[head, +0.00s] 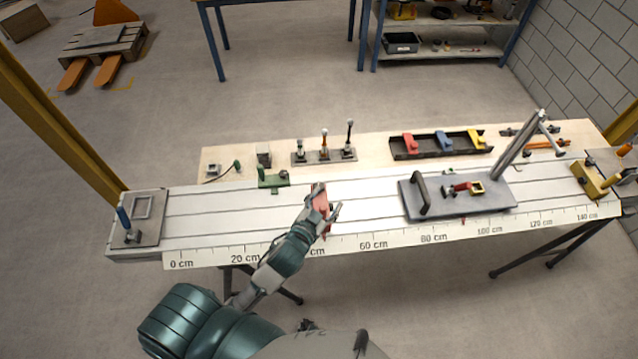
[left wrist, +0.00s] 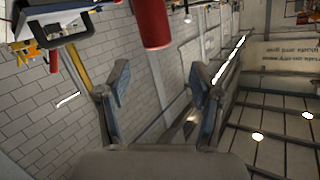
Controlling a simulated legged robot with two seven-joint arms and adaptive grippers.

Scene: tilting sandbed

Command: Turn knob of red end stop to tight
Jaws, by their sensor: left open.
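The red end stop (head: 319,197) stands on the white slotted bed, near the middle of its front half. My left gripper (head: 328,213) is right at it in the head view and hides much of it; I cannot tell there whether they touch. In the left wrist view my left gripper (left wrist: 160,92) is open, with its two fingers apart and nothing between them. A red cylinder (left wrist: 153,24), seemingly the knob, shows beyond the fingertips at the top of that view. The knob's setting cannot be read. My right gripper is not in view.
A green end stop (head: 272,179) stands behind and left of the red one. A grey plate (head: 458,205) with a black handle and upright post lies to the right. A yellow stop (head: 590,181) is at the far right. Several levers (head: 324,149) stand behind; bed between is clear.

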